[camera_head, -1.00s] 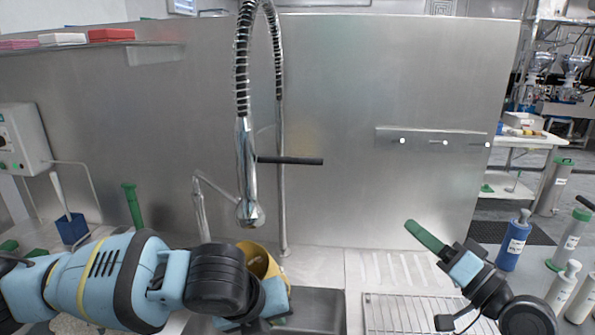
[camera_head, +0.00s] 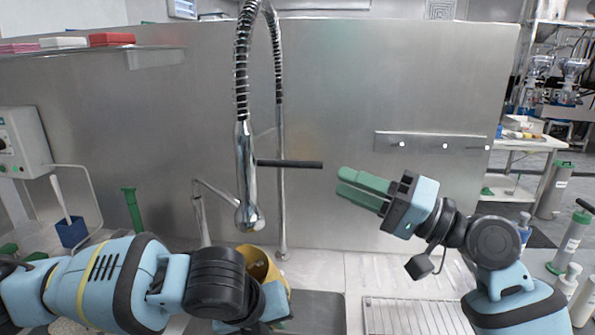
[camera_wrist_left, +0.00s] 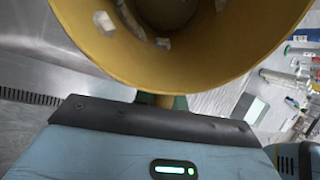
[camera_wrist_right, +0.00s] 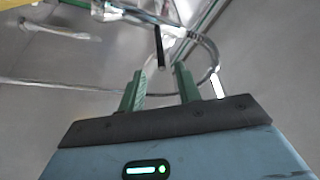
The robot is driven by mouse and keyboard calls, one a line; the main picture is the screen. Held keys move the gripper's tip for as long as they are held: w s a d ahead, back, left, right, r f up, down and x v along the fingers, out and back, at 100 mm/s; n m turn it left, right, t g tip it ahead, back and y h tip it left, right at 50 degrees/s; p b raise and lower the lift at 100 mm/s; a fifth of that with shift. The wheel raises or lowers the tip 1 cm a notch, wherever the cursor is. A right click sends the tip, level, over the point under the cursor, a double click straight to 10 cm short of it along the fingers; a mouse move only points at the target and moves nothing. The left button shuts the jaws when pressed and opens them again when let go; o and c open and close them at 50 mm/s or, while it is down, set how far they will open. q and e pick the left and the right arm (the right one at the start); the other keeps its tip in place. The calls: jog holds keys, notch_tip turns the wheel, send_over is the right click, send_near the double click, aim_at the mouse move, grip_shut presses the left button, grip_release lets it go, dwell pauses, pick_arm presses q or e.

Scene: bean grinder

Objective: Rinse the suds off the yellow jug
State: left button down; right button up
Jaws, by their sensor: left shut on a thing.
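The yellow jug (camera_head: 258,262) is over the sink below the spray head, partly hidden by my left arm. In the left wrist view its open mouth (camera_wrist_left: 180,70) faces the camera, with several pale patches inside that look like suds. My left gripper (camera_wrist_left: 157,99) is shut on the jug's handle; its fingers are mostly hidden. The metal spray tap (camera_head: 246,180) hangs just above and left of the jug, with a black lever (camera_head: 290,164) pointing right. My right gripper (camera_head: 350,185) is open and empty, right of the lever. Its fingers are apart in the right wrist view (camera_wrist_right: 160,88).
A steel splash wall (camera_head: 340,90) stands behind the tap. A wire drain rack (camera_head: 410,315) lies right of the sink basin (camera_head: 315,312). Several bottles stand at the far right. A blue holder (camera_head: 72,230) with a brush is at the left.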

aim_at(297, 164)
jog(key=x, duration=1)
jog(key=shift+c, duration=0.2)
grip_shut()
